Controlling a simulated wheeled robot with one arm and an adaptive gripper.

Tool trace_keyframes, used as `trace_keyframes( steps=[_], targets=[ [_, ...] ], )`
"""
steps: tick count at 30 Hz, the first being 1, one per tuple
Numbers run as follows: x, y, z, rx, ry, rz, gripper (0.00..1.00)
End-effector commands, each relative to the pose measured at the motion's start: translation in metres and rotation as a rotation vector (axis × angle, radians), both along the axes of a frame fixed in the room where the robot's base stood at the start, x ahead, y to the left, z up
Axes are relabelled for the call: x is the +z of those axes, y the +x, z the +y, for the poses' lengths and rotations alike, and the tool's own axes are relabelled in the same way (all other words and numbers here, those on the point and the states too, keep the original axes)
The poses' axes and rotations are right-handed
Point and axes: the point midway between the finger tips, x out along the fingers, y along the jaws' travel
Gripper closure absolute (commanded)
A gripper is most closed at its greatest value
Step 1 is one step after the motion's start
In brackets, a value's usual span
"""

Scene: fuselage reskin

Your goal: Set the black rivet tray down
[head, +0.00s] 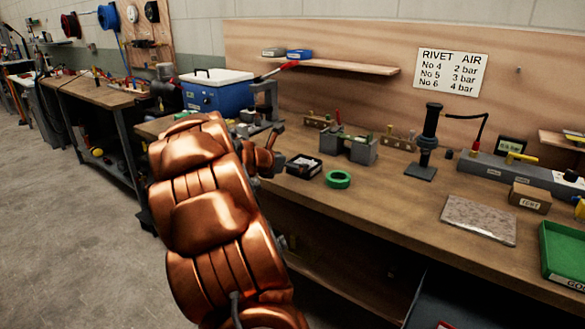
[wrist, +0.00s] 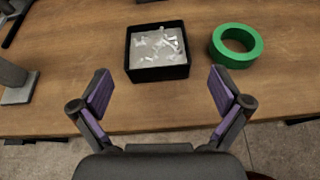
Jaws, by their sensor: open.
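The black rivet tray (wrist: 157,75) sits flat on the wooden bench in the wrist view, with small pale rivets lying in it. In the head view the tray (head: 303,166) is near the bench's front edge, just right of my arm. My gripper (wrist: 160,90) is open. Its two purple-padded fingers are spread wide, one on each side of the tray's near part, and they appear apart from it. In the head view my copper-coloured arm hides most of the gripper.
A green tape roll (wrist: 236,45) lies just right of the tray. A grey fixture block (head: 360,149) stands behind it. A black stand tool (head: 428,140), a speckled plate (head: 478,220) and a green bin (head: 562,255) are further right. Bare bench (head: 400,200) lies between.

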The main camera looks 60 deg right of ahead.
Motion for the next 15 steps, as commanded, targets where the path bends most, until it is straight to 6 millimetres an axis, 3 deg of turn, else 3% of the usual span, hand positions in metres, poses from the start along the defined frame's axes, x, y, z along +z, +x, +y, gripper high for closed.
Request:
trace_keyframes(
  steps=[3,15],
  targets=[
    [0.0,-0.001,-0.014,0.029,-0.007,0.056,0.0],
    [-0.012,-0.005,-0.041,0.037,-0.007,0.064,0.0]
  ],
)
